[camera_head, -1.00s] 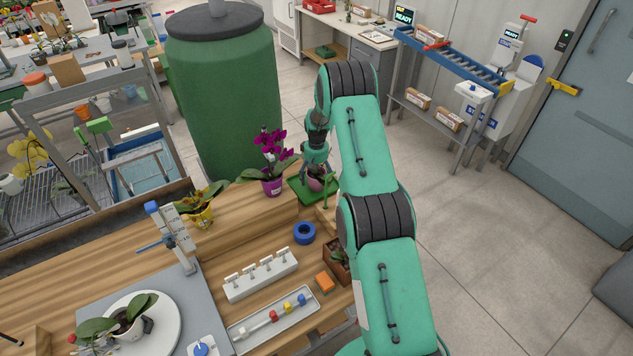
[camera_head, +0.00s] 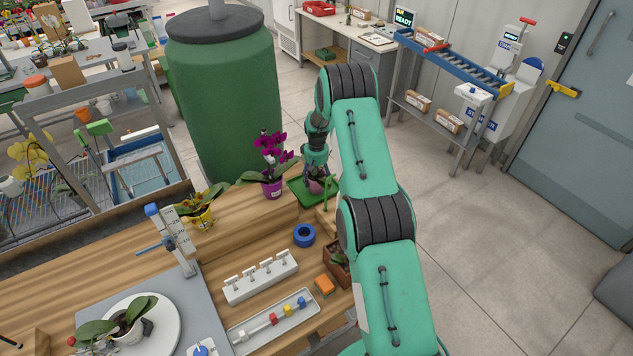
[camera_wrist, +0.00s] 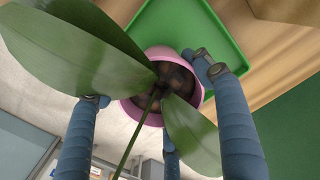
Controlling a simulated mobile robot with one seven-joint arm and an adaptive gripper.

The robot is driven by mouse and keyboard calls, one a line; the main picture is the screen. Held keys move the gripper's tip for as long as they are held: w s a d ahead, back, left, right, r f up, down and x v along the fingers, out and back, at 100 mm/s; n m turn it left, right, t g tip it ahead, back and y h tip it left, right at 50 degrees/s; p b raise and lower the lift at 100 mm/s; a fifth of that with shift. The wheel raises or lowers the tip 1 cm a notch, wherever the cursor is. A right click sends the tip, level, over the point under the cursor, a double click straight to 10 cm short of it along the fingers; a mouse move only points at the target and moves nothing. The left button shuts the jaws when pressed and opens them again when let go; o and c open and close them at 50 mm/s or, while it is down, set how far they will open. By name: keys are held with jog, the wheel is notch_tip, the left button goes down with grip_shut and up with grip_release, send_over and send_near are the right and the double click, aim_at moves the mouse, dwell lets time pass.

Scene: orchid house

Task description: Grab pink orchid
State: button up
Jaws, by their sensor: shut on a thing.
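A pink pot (camera_head: 316,186) with a leafy orchid is at the green tray (camera_head: 297,187), at the far right end of the wooden bench. In the wrist view the pink pot (camera_wrist: 158,55) shows a dark filling, broad green leaves (camera_wrist: 75,65) and a thin stem. No bloom shows on it there. My gripper (camera_head: 316,170) is at the pot from above, largely hidden by my arm in the head view. Its blue-grey fingers (camera_wrist: 150,100) are shut around the pot's rim. The green tray (camera_wrist: 190,25) lies behind the pot; I cannot tell whether they touch.
A magenta-flowered orchid in a purple pot (camera_head: 271,186) stands just left of the tray. A yellow-potted plant (camera_head: 201,215), blue tape ring (camera_head: 304,235), white rack (camera_head: 261,281) and brown planter (camera_head: 338,262) share the bench. A green barrel (camera_head: 226,100) stands behind.

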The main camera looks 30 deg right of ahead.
notch_tip(320, 180, up, 10)
dwell(0.7)
